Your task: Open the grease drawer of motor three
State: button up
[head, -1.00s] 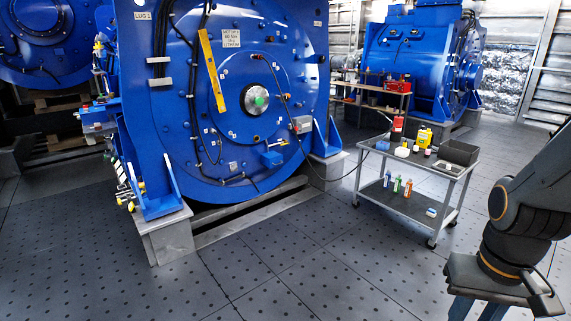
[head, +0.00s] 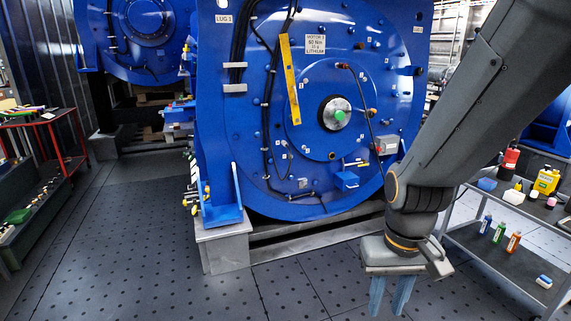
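The big blue motor (head: 235,130) in the middle of the head view has a "LUG 1" label and a white placard (head: 316,44) reading "MOTOR", with a number that looks like 3 but is blurred. A small blue box (head: 346,180), perhaps the grease drawer, sticks out low on its face, right of centre; whether it is open is too small to tell. My gripper (head: 389,298) points down in front of the motor's lower right. Its two fingers are apart with nothing visible between them. It is clear of the motor face. My arm hides the motor's lower right edge.
A grey trolley (head: 497,262) with bottles and small containers stands right, partly behind my arm. A red-framed bench (head: 75,150) stands at the left. The motor's plinth (head: 225,250) juts out at floor level. Open floor (head: 130,250) lies front left.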

aim_at(352, 184)
jog(key=u, duration=0.4)
jog(key=i, duration=1.75)
jog(key=z, duration=0.4)
jog(key=i, duration=1.75)
jog(key=z, duration=0.95)
jog(key=i, duration=0.35)
jog(key=z, duration=0.2)
